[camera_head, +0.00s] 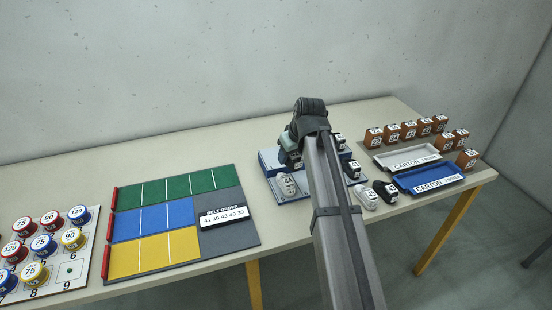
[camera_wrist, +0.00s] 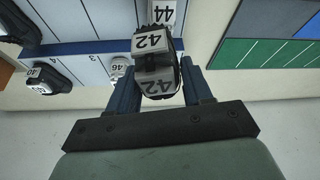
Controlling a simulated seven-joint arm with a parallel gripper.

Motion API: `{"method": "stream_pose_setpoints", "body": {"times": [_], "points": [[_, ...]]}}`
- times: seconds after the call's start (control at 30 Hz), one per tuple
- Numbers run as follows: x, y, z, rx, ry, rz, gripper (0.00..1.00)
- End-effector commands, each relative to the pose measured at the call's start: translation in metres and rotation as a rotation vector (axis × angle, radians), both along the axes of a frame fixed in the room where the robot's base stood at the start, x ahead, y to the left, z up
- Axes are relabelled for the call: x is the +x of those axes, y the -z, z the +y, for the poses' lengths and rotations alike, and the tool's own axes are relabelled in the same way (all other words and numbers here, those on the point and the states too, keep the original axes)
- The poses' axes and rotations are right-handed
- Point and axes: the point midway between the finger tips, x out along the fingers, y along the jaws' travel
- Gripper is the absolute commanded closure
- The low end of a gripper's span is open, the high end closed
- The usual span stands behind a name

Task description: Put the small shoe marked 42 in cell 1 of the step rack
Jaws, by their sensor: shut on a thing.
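The small shoe marked 42 (camera_wrist: 155,80) is dark with a light label and sits between the fingers of my gripper (camera_wrist: 160,88) in the wrist view. My gripper is shut on it. The step rack (camera_wrist: 75,50) shows below and beyond the shoe, white with blue edges and cell numbers, a 3 among them. In the head view the rack (camera_head: 300,198) stands right of the middle of the table, and my arm covers part of it. The held shoe is over or near the rack's left part. I cannot tell its height, and cell 1's number is not readable.
A white shoe marked 44 (camera_head: 287,185) stands on the rack's front left. Other shoes, white (camera_head: 365,198) and black (camera_head: 386,191), stand right of my arm. A grey board with coloured fields (camera_head: 228,207) lies left; carton trays (camera_head: 432,178) and brown blocks (camera_head: 469,158) are at right.

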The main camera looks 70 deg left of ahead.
Motion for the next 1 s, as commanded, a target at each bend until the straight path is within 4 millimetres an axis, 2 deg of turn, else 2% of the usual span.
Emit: {"method": "stream_pose_setpoints", "body": {"times": [0.03, 0.1, 0.2, 0.3, 0.4, 0.7, 0.87, 1.0], "points": [[-0.011, -0.006, 0.027, 0.001, -0.016, -0.005, 0.81], [-0.023, -0.013, 0.053, 0.002, -0.027, -0.011, 0.81], [-0.027, -0.021, 0.085, 0.000, -0.012, -0.017, 0.81], [-0.020, -0.027, 0.109, -0.001, 0.025, -0.018, 0.81], [-0.013, -0.030, 0.124, -0.004, 0.073, -0.016, 0.81], [-0.010, -0.024, 0.123, -0.007, 0.187, 0.014, 0.81], [-0.010, -0.005, 0.123, -0.007, 0.190, 0.016, 0.81], [-0.010, 0.019, 0.123, -0.008, 0.189, 0.016, 0.81]]}}
